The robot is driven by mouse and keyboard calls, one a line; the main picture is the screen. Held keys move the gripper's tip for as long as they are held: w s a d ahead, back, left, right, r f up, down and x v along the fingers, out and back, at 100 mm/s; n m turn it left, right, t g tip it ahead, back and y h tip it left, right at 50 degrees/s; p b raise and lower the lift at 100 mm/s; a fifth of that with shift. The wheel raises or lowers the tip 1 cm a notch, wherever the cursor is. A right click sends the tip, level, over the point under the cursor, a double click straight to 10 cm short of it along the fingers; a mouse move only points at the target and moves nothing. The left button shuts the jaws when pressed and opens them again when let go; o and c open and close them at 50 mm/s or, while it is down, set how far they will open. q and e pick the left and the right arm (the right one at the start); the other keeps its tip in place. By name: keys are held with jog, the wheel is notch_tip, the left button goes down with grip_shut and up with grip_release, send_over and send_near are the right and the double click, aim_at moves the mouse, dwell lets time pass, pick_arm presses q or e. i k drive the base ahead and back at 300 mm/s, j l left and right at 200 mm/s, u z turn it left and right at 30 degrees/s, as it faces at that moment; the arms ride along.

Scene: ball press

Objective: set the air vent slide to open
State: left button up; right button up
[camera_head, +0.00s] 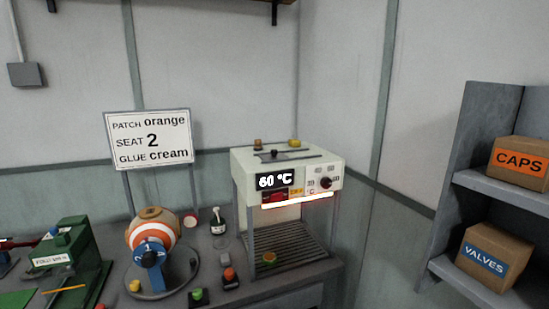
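A cream heater box (287,174) stands on grey legs on the bench, with a lit display reading 60 °C (272,181). On its top is a dark slot with a small dark knob (273,154), which looks like the air vent slide. The knob sits toward the left part of the slot. Its open and closed marks are too small to read. A round black dial (326,183) is on the front panel. Neither of my grippers is in view.
An orange and white ball (152,229) sits on a round stand left of the heater. A small bottle (218,226) and several coloured buttons are between them. A green press (68,262) is at the left. Shelves with CAPS (520,162) and VALVES (492,256) boxes stand right.

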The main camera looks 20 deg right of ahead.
aim_at(273, 154)
jog(key=i, duration=0.55)
jog(key=i+l+u, duration=0.15)
jog(key=i, duration=0.4)
